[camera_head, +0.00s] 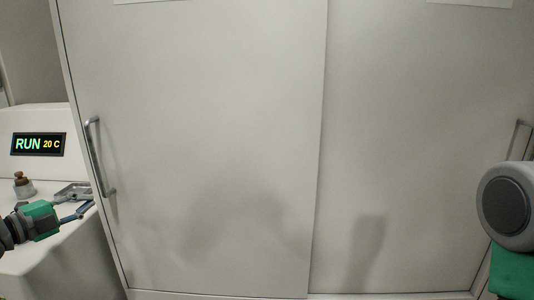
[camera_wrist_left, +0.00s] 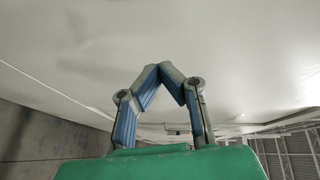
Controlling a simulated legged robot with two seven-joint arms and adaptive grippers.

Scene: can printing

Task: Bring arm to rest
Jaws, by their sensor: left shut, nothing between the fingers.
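My left gripper (camera_head: 78,204) shows at the lower left of the head view, in front of the white machine's body and left of the cabinet door. In the left wrist view, its two blue-and-grey fingers (camera_wrist_left: 163,72) meet at their tips, shut with nothing between them. A pale, blurred surface lies behind them. At the right edge of the head view a grey round joint and a green part of my right arm show. My right gripper is not in view.
A large white cabinet (camera_head: 200,100) with sliding doors fills the view. A metal handle (camera_head: 95,158) is on its left door and another (camera_head: 518,137) at the right. A white machine (camera_head: 50,245) at left has a display (camera_head: 38,144) reading RUN 20 C. A small brown-topped object (camera_head: 23,184) stands there.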

